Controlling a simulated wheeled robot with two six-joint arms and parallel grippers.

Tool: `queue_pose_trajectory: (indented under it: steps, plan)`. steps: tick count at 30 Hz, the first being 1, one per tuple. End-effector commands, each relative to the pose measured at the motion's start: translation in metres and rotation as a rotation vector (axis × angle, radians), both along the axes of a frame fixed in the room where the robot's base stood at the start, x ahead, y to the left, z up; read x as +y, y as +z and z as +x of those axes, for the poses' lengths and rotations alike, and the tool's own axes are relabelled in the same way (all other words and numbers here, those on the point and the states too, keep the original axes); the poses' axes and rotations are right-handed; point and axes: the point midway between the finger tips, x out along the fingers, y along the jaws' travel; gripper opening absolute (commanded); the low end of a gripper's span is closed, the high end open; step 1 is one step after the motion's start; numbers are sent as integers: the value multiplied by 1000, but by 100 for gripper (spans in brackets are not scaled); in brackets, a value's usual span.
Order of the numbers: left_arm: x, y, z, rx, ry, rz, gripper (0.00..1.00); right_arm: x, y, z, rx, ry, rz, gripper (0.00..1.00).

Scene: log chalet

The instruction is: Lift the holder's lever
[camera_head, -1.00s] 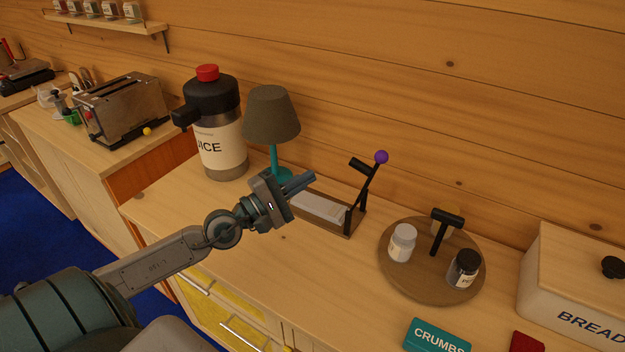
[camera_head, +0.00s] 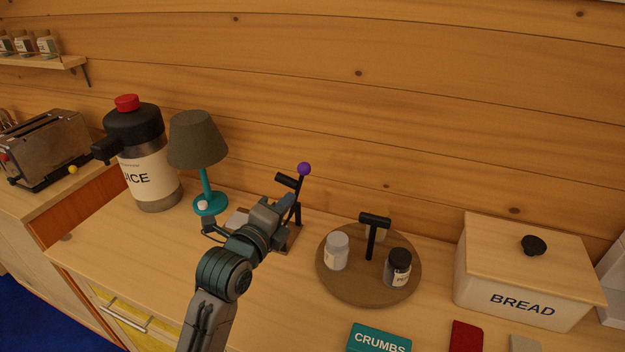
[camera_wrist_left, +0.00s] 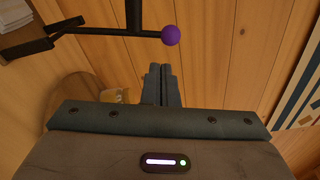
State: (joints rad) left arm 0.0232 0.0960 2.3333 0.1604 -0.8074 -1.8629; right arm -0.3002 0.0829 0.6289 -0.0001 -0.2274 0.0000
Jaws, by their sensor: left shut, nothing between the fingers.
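The holder has a wooden base with pale papers (camera_head: 238,218) on it and a black lever ending in a purple knob (camera_head: 304,169). In the head view my left gripper (camera_head: 283,206) is in front of the holder and hides much of its base. In the left wrist view the purple knob (camera_wrist_left: 170,35) and the black lever bar (camera_wrist_left: 120,32) are just beyond the fingertips of my left gripper (camera_wrist_left: 162,70). The fingers are together and empty, apart from the knob. The lever stands raised at a slant, with a black crosspiece near it. My right gripper is not in view.
A round wooden tray (camera_head: 345,292) with jars and a black T-handle stands to the right. A bread box (camera_head: 530,280) is further right. A teal lamp (camera_head: 198,140) and a juice jug (camera_head: 148,165) stand left. The log wall is close behind.

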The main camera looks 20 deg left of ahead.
Motion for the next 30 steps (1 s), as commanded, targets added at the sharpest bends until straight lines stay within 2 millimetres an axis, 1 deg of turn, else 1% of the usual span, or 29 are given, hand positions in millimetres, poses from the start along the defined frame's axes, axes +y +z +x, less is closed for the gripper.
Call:
queue_pose_trajectory:
  steps: [1, 4, 8, 11, 14, 19, 24, 27, 30]
  plan:
    - [-14, 4, -1, 9, -45, -65, 0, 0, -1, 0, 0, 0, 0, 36]
    - [-32, 9, -3, 22, -111, -144, 0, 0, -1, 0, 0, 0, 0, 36]
    - [-42, 12, -2, 30, -144, -183, 0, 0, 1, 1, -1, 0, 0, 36]
    - [-44, 14, 8, 30, -145, -184, 0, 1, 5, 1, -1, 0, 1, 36]
    - [-49, 14, 24, 31, -146, -185, 0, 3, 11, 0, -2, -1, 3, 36]
    - [-58, 15, 60, 30, -145, -184, 0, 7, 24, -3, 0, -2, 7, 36]
    - [-68, 14, 96, 30, -145, -183, 0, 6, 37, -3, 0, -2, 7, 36]
    - [-50, 13, 91, 31, -142, -173, 0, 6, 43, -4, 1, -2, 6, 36]
    - [-40, 14, 90, 31, -142, -173, 0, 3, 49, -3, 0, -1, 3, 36]
